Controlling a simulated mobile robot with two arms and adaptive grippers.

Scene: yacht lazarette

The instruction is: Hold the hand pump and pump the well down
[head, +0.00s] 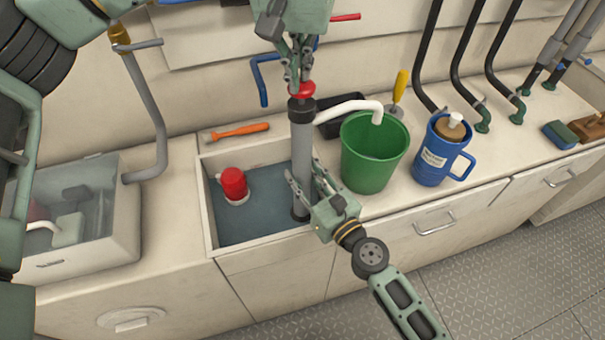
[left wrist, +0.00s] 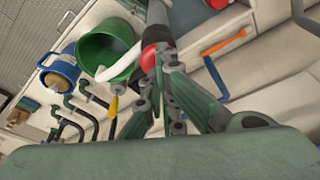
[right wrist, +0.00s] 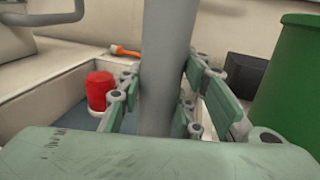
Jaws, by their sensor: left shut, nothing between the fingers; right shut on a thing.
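The hand pump (head: 301,140) stands upright in the well (head: 262,222), a sunken box with dark blue-grey water. It has a grey tube, a black collar, a red knob (head: 302,90) on top and a white spout (head: 350,108) that curves over the green bucket (head: 372,155). My right gripper (head: 308,185) is shut on the grey tube low down; the right wrist view shows the tube (right wrist: 165,70) between its fingers. My left gripper (head: 300,75) is shut and empty, fingertips pointing down at the red knob. The knob also shows at the fingertips in the left wrist view (left wrist: 149,58).
A red float-like cap (head: 234,184) sits in the well. An orange-handled tool (head: 238,131) lies on the ledge behind. A blue jug (head: 438,155) stands right of the bucket, with black hoses behind. A clear-sided bin (head: 82,225) is at left.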

